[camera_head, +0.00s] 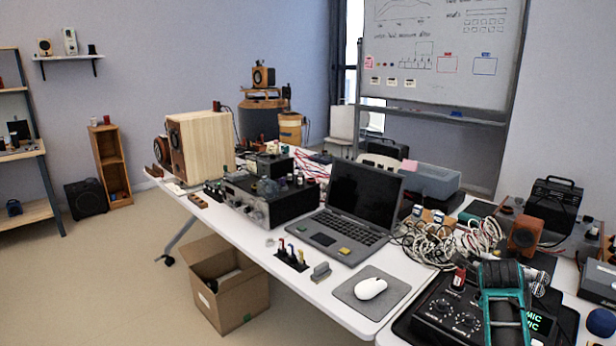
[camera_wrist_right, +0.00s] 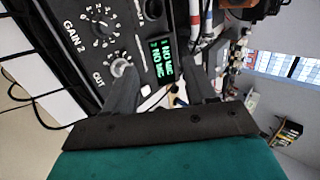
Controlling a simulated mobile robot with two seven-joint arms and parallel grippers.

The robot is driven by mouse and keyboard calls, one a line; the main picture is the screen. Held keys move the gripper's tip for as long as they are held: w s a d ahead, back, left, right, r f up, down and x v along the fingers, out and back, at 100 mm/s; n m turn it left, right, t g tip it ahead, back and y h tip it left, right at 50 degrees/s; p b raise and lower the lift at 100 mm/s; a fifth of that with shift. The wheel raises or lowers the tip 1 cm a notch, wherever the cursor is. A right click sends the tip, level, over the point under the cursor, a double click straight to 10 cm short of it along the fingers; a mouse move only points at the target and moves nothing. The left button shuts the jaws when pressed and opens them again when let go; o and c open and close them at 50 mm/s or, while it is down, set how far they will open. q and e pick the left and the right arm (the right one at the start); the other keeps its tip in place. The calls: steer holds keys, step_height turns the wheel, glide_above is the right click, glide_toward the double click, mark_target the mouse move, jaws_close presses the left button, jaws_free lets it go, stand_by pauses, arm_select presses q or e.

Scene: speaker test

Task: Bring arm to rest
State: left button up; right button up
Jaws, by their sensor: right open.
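In the right wrist view, the two dark fingers of my right gripper (camera_wrist_right: 160,88) stand apart, with nothing held between them. They are just in front of a black audio mixer (camera_wrist_right: 120,45) with white-marked knobs and a lit green display (camera_wrist_right: 161,62). I cannot tell if a finger touches it. The mixer (camera_head: 432,318) also shows at the lower right in the head view. A teal and black form there, apparently part of my right arm, partly covers its display. My left arm and gripper are not in view.
A white table (camera_head: 352,319) bears a laptop (camera_head: 353,210), a mouse on a grey mat (camera_head: 352,297), amplifiers and a wooden speaker (camera_head: 201,146). Tangled cables (camera_head: 447,240) and a small orange speaker (camera_head: 525,235) crowd the right. A cardboard box (camera_head: 227,285) stands on the floor.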

steer(key=s+a+f+n+t+y, duration=0.3)
steer(key=s+a+f+n, duration=0.8)
steer(key=n, duration=0.5)
steer(key=s+a+f+n+y, duration=0.2)
steer(key=s+a+n+y, duration=0.1)
steer(key=s+a+n, duration=0.4)
steer(key=s+a+f+n+t+y, duration=0.1)
steer(key=s+a+f+n+y, duration=0.2)
steer(key=s+a+n, duration=0.4)
steer(key=s, duration=0.2)
steer(key=shift+s+f, duration=0.15)
steer(key=shift+s, duration=0.25)
steer(key=shift+d, duration=0.1)
